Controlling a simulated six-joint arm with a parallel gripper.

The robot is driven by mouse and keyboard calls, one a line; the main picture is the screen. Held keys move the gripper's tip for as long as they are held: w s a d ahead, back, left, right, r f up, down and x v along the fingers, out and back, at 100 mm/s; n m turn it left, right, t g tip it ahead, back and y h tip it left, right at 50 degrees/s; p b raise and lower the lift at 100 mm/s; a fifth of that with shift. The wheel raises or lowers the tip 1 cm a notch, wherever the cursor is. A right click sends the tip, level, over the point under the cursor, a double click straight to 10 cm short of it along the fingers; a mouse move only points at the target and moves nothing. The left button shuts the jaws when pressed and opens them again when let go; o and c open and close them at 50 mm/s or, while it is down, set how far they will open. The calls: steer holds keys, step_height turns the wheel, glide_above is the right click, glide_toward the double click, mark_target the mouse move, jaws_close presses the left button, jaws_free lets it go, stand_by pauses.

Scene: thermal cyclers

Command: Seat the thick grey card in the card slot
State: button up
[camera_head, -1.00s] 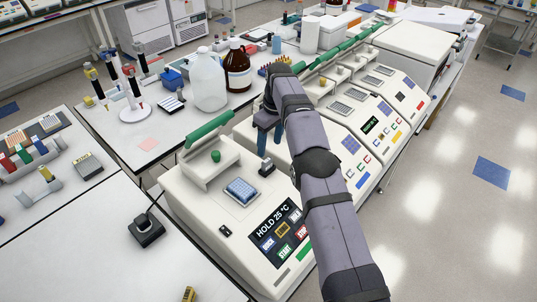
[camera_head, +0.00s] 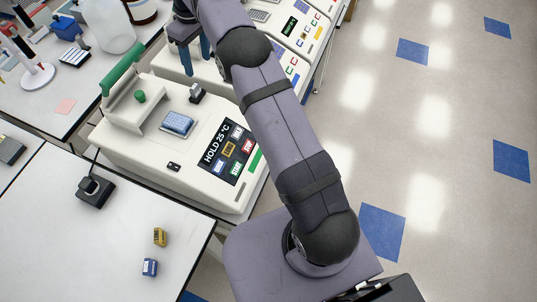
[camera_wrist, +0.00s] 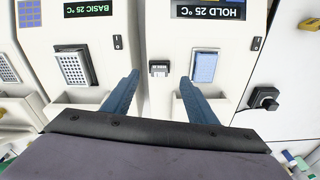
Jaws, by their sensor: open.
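A small dark grey block-like piece (camera_head: 197,95), which looks like the thick grey card, stands on the near white thermal cycler (camera_head: 128,156), right of its blue well block (camera_head: 178,123). In the wrist view this piece (camera_wrist: 159,68) shows between the fingertips, below them and apart. My gripper (camera_head: 197,56) is open and empty, above the cyclers; it also shows in the wrist view (camera_wrist: 159,84). A small dark slot-like fitting (camera_head: 174,167), perhaps the card slot, is on the cycler's front left; it also shows in the wrist view (camera_wrist: 257,43).
The near cycler has a raised lid with a green handle (camera_head: 122,68) and a screen reading HOLD 25 °C (camera_head: 222,143). A black corded device (camera_head: 95,191), a yellow item (camera_head: 160,237) and a blue item (camera_head: 150,267) sit on the left bench. More cyclers stand beyond.

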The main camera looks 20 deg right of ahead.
steer(key=s+d+f+m, duration=0.1)
steer(key=s+d+m, duration=0.1)
steer(key=s, duration=1)
steer(key=s+d+f+m, duration=0.2)
steer(key=s+d, duration=0.1)
steer(key=s, duration=0.9)
steer(key=s+d+f+m, duration=0.2)
steer(key=s+m, duration=0.1)
steer(key=s, duration=0.9)
steer(key=shift+s+d+f+g+h, duration=0.15)
steer(key=shift+s+d+g+h, duration=0.05)
steer(key=shift+d+g+h, duration=0.2)
steer(key=shift+f, duration=0.1)
step_height(320, 180, down, 7)
steer(key=b, duration=0.7)
